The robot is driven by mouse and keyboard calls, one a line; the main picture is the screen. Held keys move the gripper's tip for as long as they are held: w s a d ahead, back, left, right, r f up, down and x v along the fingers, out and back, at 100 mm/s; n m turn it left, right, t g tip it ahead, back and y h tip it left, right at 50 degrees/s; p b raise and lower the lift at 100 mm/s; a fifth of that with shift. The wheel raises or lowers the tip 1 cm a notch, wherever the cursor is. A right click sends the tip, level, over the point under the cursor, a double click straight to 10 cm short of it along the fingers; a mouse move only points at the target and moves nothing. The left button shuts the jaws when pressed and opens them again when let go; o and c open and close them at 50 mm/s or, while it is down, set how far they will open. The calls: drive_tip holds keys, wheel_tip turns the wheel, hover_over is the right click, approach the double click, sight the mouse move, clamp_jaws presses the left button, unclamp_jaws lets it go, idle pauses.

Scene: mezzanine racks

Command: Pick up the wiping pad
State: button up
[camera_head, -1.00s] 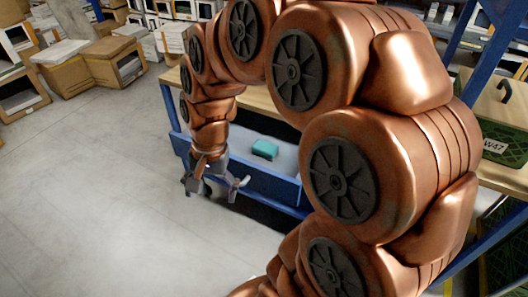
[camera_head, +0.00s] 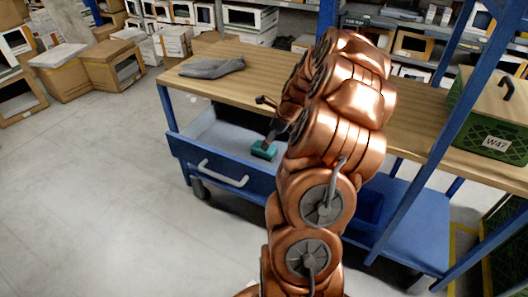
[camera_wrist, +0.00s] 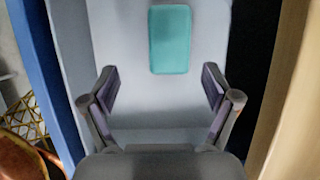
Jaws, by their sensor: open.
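The wiping pad is a small teal block (camera_head: 262,153) lying in the open drawer (camera_head: 207,140) of the blue workbench. In the wrist view the pad (camera_wrist: 170,40) lies flat on the pale drawer floor, just beyond my fingertips and a little right of the middle between them. My gripper (camera_wrist: 159,74) is open and empty, its two fingers spread wider than the pad. In the head view my gripper is over the drawer by the pad, partly hidden by my arm. A dark finger overlaps the pad's upper edge there.
The wooden worktop (camera_head: 300,85) is above and behind the drawer, with a grey cloth (camera_head: 212,67) on its left end. A green crate marked W47 (camera_head: 495,120) stands at right. A blue upright post (camera_head: 430,150) is right of my arm. Cardboard boxes (camera_head: 110,65) stand at far left; the floor in front is clear.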

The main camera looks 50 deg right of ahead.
sight(256, 151)
drive_tip(key=shift+d+f, duration=0.2)
drive_tip(key=shift+f, duration=0.1)
drive_tip(key=shift+x, duration=1.1)
drive_tip(key=shift+w+f+p, duration=0.6)
drive_tip(key=shift+w+f, duration=0.05)
drive_tip(key=shift+f, duration=0.05)
drive_tip(key=shift+p+x, duration=0.35)
drive_tip(key=shift+x, duration=1.45)
drive_tip(key=shift+w+d, duration=0.15)
drive_tip(key=shift+d, duration=0.05)
drive_tip(key=shift+r, duration=0.1)
drive_tip(key=shift+c, duration=0.2)
drive_tip(key=c, duration=1.2)
